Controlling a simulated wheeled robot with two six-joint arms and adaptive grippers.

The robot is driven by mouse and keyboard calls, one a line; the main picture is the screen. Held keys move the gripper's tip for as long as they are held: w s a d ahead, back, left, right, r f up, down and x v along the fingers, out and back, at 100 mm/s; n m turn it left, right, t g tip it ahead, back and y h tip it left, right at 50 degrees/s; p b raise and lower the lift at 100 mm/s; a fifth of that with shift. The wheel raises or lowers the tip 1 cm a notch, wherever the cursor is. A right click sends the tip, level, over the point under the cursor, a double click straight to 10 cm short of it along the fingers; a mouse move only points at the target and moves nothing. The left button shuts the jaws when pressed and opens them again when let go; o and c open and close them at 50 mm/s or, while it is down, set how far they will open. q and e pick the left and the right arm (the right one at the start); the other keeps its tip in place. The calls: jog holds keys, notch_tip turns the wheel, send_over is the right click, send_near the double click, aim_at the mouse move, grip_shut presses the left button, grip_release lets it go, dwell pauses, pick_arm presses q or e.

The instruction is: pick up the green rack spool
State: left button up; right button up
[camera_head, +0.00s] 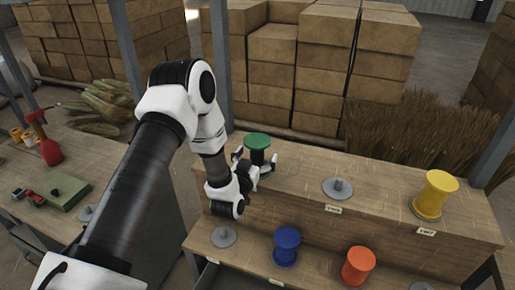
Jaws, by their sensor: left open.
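The green spool (257,141) stands upright on the upper shelf of the wooden rack, at its left end. Its green top flange shows clearly, with a dark core below it. My left gripper (256,160) is at the spool, its fingers spread open on either side of the core just under the top flange. The gripper hides the spool's lower part, and I cannot tell whether the fingers touch it. My right gripper is not in view.
An empty grey peg (338,187) and a yellow spool (434,195) are on the upper shelf. The lower shelf holds an empty peg (223,237), a blue spool (286,246) and an orange spool (358,266). A left table holds a red bottle (48,148) and a green block (64,192).

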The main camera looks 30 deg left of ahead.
pick_arm(q)
jog(key=shift+w+a+f, duration=0.1)
jog(key=shift+w, duration=0.2)
jog(key=shift+s+r, duration=0.2)
jog(key=shift+s, duration=0.15)
jog(key=c, duration=1.4)
jog(key=shift+w, duration=0.1)
jog(key=shift+r, duration=0.1)
